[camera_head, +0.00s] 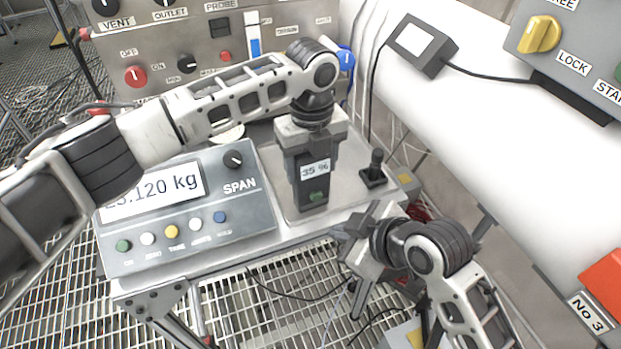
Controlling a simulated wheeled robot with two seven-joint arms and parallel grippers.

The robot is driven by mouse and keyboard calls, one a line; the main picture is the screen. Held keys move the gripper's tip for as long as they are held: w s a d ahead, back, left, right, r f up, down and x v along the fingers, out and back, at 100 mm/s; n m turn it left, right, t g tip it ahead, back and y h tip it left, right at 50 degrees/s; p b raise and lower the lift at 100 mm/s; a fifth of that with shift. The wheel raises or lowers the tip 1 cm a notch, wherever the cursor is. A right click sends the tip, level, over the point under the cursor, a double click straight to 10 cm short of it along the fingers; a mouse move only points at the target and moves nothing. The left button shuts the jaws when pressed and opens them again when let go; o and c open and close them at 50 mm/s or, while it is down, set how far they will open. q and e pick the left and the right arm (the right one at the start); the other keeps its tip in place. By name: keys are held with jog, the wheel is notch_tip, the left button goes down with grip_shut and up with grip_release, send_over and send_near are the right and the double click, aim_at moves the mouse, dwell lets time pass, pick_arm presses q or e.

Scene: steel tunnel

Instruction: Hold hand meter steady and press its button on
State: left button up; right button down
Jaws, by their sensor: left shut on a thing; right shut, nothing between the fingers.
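The hand meter (311,184) is a dark upright box over the grey plate (347,204) beside the scale's panel. I cannot tell whether the meter's base touches the plate. My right gripper (347,246) is shut and empty, in front of the plate, below and to the right of the meter and apart from it.
A scale panel (250,212) marked "SPAN" with several coloured buttons stands left of the meter. A small joystick (374,170) sits right of it. A control panel (130,50) is behind, a white pipe (480,110) runs along the right, and grating (270,300) lies below.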

pick_arm(q)
jog(key=o, duration=1.2)
